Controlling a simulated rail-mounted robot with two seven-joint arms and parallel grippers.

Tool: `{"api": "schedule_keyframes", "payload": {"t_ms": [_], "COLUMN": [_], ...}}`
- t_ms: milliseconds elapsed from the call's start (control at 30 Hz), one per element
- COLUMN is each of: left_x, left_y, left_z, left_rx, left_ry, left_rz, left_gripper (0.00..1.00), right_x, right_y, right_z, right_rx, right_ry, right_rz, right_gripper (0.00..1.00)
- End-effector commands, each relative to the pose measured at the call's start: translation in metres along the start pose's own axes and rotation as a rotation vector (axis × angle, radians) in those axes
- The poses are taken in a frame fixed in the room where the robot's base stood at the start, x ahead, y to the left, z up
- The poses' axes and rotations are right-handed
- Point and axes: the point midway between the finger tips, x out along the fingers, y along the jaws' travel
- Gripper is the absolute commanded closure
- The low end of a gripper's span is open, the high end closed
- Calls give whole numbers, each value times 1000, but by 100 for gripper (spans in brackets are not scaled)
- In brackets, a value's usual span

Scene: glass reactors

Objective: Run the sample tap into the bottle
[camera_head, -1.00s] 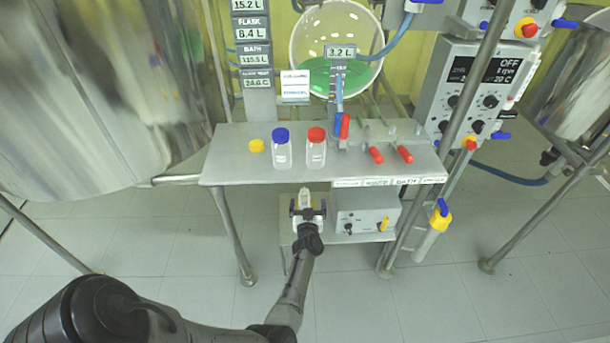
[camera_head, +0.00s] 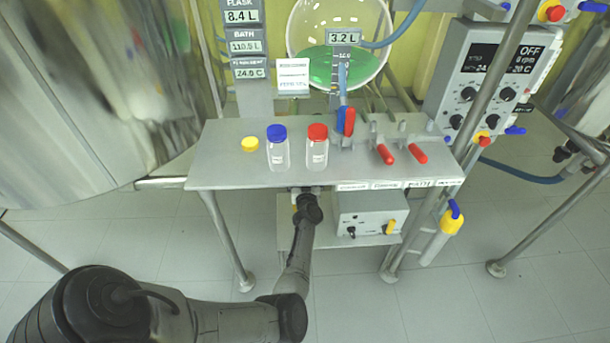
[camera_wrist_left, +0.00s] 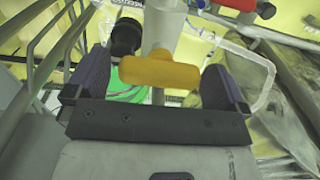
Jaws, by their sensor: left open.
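Two clear bottles stand upright on the grey shelf (camera_head: 225,165) in the head view, one with a blue cap (camera_head: 277,133) and one with a red cap (camera_head: 317,131). A yellow cap (camera_head: 249,144) lies left of them. My left gripper (camera_wrist_left: 155,82) is open in the left wrist view. Its fingers stand either side of a yellow handle (camera_wrist_left: 159,72) on a grey vertical pipe (camera_wrist_left: 162,28); I cannot tell whether they touch it. In the head view the gripper is mostly hidden under the shelf's front edge. My right gripper is not in view.
Red-handled valves (camera_head: 385,154) and a blue-and-red valve (camera_head: 346,121) sit at the shelf's right. A grey box (camera_head: 372,213) stands on the lower shelf beside my left arm. A glass flask (camera_head: 340,45) with green liquid hangs behind. Clear glassware (camera_wrist_left: 255,70) is near the right finger.

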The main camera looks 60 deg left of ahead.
Motion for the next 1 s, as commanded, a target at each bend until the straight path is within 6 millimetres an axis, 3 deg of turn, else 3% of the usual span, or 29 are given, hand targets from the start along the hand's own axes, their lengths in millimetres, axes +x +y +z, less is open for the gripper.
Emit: {"api": "schedule_keyframes", "payload": {"t_ms": [500, 933, 1000], "left_x": [4, 4, 4], "left_y": [-1, -1, -1], "left_z": [0, 0, 0], "left_rx": [0, 0, 0], "left_ry": [0, 0, 0], "left_rz": [-1, -1, -1], "left_gripper": [1, 42, 43], "right_x": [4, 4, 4], "right_y": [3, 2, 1], "right_z": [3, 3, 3], "right_rx": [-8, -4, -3], "right_ry": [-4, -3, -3], "right_rz": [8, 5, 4], "right_gripper": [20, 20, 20]}}
